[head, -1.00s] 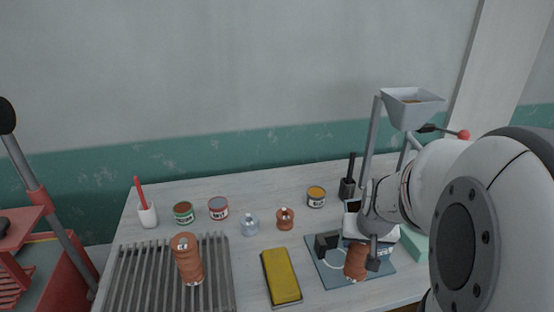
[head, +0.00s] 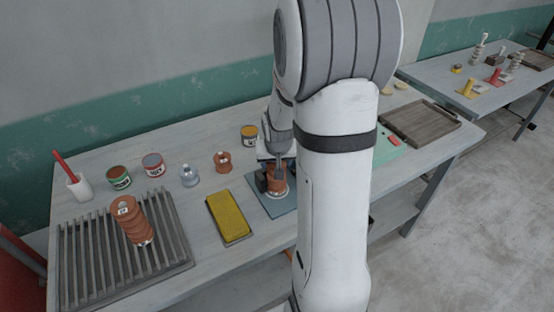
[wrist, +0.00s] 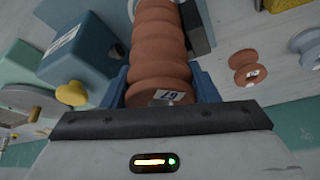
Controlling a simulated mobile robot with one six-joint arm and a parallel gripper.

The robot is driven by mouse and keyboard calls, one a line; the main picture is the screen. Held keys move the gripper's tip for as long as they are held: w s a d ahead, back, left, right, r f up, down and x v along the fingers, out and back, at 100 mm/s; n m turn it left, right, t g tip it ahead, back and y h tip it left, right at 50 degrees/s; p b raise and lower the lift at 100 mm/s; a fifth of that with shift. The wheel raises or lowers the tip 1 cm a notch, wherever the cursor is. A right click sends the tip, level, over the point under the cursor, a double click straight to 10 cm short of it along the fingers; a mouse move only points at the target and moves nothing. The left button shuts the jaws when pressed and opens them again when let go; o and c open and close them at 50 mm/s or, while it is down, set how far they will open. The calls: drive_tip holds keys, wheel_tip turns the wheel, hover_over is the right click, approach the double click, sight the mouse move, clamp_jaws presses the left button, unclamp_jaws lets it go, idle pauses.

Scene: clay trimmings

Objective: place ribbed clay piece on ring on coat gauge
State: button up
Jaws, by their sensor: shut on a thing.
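My gripper (head: 277,180) is shut on a ribbed brown clay piece (head: 278,170) and holds it upright over the blue plate of the coat gauge (head: 283,207). A pale edge of the ring (head: 279,195) shows at the foot of the piece; I cannot tell whether they touch. In the wrist view the ribbed clay piece (wrist: 160,45) lies between the two blue fingers of my gripper (wrist: 164,85), its numbered tag towards me. A blue block with a white label (wrist: 75,50) stands beside it there. My arm hides part of the gauge in the head view.
A wooden tray (head: 420,125) lies at right.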

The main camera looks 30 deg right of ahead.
drive_tip(key=o, duration=1.4)
drive_tip(key=b+v, duration=0.1)
drive_tip(key=v, duration=1.1)
drive_tip(key=s+a+r+n, duration=0.1)
drive_tip(key=s+a, duration=0.3)
drive_tip(key=s, duration=0.1)
drive_tip(key=s+a+r+n+y, duration=0.1)
drive_tip(key=s+a, duration=0.3)
drive_tip(key=s, duration=0.1)
drive_tip(key=s+a+r+n, duration=0.1)
drive_tip(key=s+a+n, duration=0.1)
drive_tip(key=s+a, duration=0.2)
drive_tip(key=shift+s+a+g+y, duration=0.15)
drive_tip(key=shift+s+g, duration=0.05)
drive_tip(key=shift+s, duration=0.3)
drive_tip(key=shift+s+a+g+y, duration=0.15)
drive_tip(key=shift+s+g, duration=0.05)
drive_tip(key=shift+s, duration=0.3)
